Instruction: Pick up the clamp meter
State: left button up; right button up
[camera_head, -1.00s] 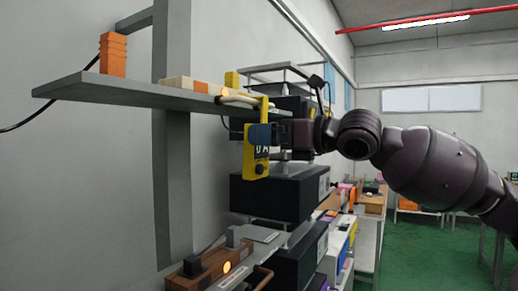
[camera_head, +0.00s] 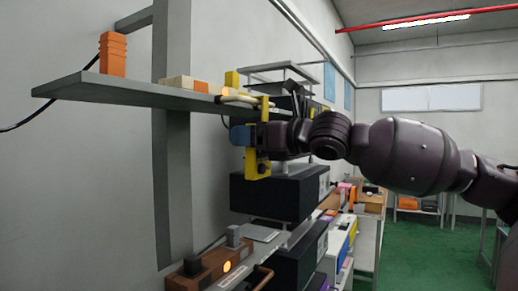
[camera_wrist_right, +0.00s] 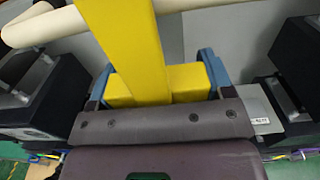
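The clamp meter (camera_head: 255,166) is yellow and hangs upright from a cream rod (camera_head: 243,99) by the front edge of the shelf. My right gripper (camera_head: 245,136) is at the meter's upper body, with a blue finger showing past its left side. In the right wrist view, the meter's yellow upright part (camera_wrist_right: 130,45) rises from a yellow block (camera_wrist_right: 188,82). The right gripper's blue fingers (camera_wrist_right: 156,82) stand on both sides of that block, open around it, with little or no gap visible. The gripper hides much of the meter's face. My left gripper is not in view.
The grey shelf (camera_head: 120,92) carries an orange stack (camera_head: 112,54) and cream and orange blocks (camera_head: 190,83). Below are dark boxes (camera_head: 270,195) and a brown lever fixture (camera_head: 205,265). Green floor (camera_head: 425,250) is open at the right.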

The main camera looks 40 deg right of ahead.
aim_at(264, 117)
jog(key=c, duration=0.3)
jog(key=shift+c, duration=0.2)
jog(key=shift+r, duration=0.1)
jog(key=shift+r, duration=1.55)
jog(key=shift+s+d+r, duration=0.1)
jog(key=shift+s+r, duration=0.1)
jog(key=b+v, duration=0.2)
jog(key=v, duration=1.5)
jog(key=shift+s, duration=0.3)
